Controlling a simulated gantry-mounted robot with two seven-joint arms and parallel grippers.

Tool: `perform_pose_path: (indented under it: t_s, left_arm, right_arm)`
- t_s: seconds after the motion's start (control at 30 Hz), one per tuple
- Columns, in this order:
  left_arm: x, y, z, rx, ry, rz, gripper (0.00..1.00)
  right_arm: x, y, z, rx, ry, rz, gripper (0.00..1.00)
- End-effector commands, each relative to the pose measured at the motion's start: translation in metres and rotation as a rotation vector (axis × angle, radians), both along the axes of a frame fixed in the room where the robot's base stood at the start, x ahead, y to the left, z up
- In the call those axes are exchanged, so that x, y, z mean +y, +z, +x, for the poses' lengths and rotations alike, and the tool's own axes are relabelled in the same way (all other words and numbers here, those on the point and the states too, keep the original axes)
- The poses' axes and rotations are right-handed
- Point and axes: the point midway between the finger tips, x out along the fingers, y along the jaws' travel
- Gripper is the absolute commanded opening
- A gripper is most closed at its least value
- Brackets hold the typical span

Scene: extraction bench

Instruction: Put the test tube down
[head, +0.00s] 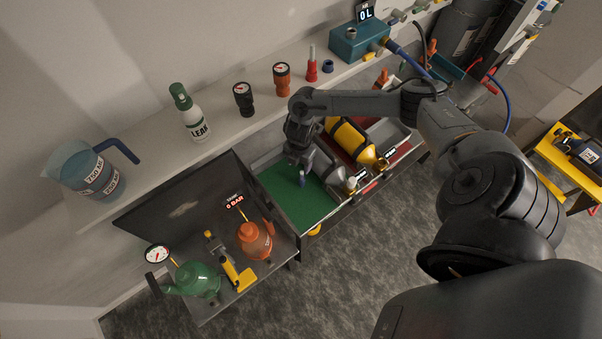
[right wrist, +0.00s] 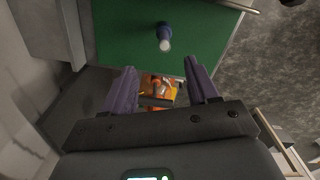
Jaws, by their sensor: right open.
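The test tube appears in the right wrist view as a small blue piece with a pale round end (right wrist: 164,38), over the green mat (right wrist: 115,40). I cannot tell whether it stands or lies. My right gripper (right wrist: 160,66) is open, its two purple fingers apart, with the tube beyond the fingertips and nothing held between them. In the head view my right gripper (head: 299,165) hangs above the green mat (head: 278,190) in the tray, and a small blue shape (head: 302,181) shows just below it; I cannot tell whether that is the tube or a finger. My left gripper is out of view.
A yellow cylinder (head: 349,138) lies in a tray just right of the mat. A black upright panel (head: 190,195) stands left of it, with a green vessel (head: 196,280) and an orange vessel (head: 255,241) in front. The shelf behind holds a spray bottle (head: 190,118) and gauges.

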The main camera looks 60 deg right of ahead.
Motion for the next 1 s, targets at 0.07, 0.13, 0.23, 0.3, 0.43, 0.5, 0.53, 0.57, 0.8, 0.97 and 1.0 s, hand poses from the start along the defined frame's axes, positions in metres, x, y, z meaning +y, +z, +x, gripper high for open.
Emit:
perform_pose_path:
  t_s: [0.07,0.13,0.23,0.3,0.43,0.5,0.53,0.57,0.8,0.97,1.0]
  left_arm:
    - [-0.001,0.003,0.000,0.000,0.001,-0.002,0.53]
    - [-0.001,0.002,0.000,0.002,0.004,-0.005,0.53]
    - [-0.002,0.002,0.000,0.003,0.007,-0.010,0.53]
    - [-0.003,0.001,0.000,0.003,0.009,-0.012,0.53]
    - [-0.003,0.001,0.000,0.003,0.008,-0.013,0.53]
    - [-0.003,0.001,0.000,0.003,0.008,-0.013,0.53]
    - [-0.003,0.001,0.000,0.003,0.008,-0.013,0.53]
    - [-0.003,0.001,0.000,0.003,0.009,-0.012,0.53]
    - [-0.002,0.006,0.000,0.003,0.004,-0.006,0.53]
    - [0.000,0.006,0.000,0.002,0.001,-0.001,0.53]
    - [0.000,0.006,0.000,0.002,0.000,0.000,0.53]
  right_arm:
    - [-0.009,0.000,-0.003,0.017,-0.010,-0.003,0.59]
    - [-0.011,-0.007,-0.004,0.024,-0.011,-0.003,0.59]
    - [-0.012,-0.022,-0.005,0.024,-0.012,-0.004,0.59]
    - [-0.011,-0.032,-0.004,0.023,-0.012,-0.003,0.59]
    - [-0.011,-0.044,-0.004,0.021,-0.011,-0.004,0.59]
    - [-0.011,-0.047,-0.004,0.021,-0.010,-0.005,0.59]
    - [-0.011,-0.048,-0.004,0.020,-0.010,-0.005,0.59]
    - [-0.011,-0.049,-0.004,0.020,-0.010,-0.005,0.59]
    - [-0.008,-0.072,-0.007,0.022,-0.011,-0.004,0.59]
    - [-0.008,-0.092,-0.008,0.021,-0.011,-0.005,0.59]
    - [-0.008,-0.096,-0.008,0.021,-0.011,-0.005,0.59]
